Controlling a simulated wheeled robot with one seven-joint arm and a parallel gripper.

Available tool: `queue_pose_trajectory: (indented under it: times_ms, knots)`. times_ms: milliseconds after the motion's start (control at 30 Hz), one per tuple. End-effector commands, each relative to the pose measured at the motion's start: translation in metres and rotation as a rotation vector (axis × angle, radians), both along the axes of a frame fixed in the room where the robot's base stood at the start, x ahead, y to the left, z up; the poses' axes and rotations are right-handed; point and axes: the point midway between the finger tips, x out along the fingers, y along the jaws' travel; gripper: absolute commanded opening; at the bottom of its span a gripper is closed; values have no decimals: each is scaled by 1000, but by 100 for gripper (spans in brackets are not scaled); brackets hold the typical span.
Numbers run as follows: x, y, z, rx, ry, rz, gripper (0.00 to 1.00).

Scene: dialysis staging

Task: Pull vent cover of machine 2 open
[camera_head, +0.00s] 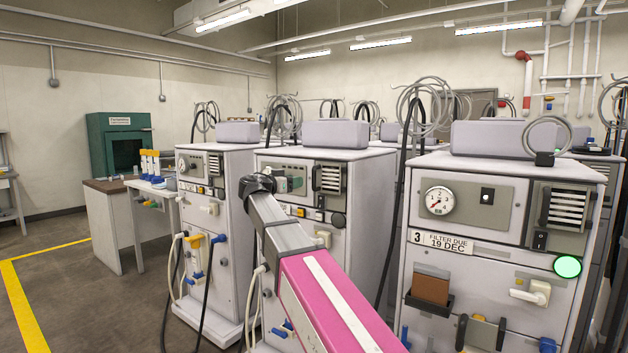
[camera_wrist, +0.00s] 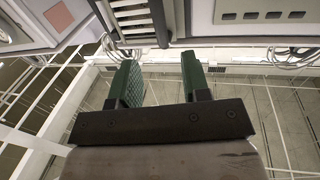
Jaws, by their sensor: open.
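Machine 2, taken as the middle machine (camera_head: 362,221), stands left of the machine labelled 3; its own label is not readable. Its vent cover (camera_head: 330,178) is a small louvered panel in a dark frame at the upper right of the front. It looks closed. My arm crosses in front of this machine, with its end left of the vent. In the wrist view my gripper (camera_wrist: 160,75) has two green fingers spread apart with nothing between them. A louvered vent cover (camera_wrist: 133,20) shows beyond the fingertips, apart from them, with a dark bar along its side.
Machine 3 (camera_head: 480,240) stands close on the right, with a gauge, knob and lit green button. Another machine (camera_head: 218,240) stands on the left. Hoses hang beside the machines. A side table (camera_head: 150,190) and open floor (camera_head: 80,300) lie to the left.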

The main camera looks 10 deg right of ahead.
Motion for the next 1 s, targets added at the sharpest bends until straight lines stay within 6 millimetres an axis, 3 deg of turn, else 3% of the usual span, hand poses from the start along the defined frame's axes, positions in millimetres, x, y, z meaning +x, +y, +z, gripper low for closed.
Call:
queue_pose_trajectory:
  times_ms: [500,700,1000]
  knots:
    - [47,-69,-1,1,4,-1,43]
    - [56,-83,-2,1,4,0,43]
    - [57,-86,-2,1,4,1,43]
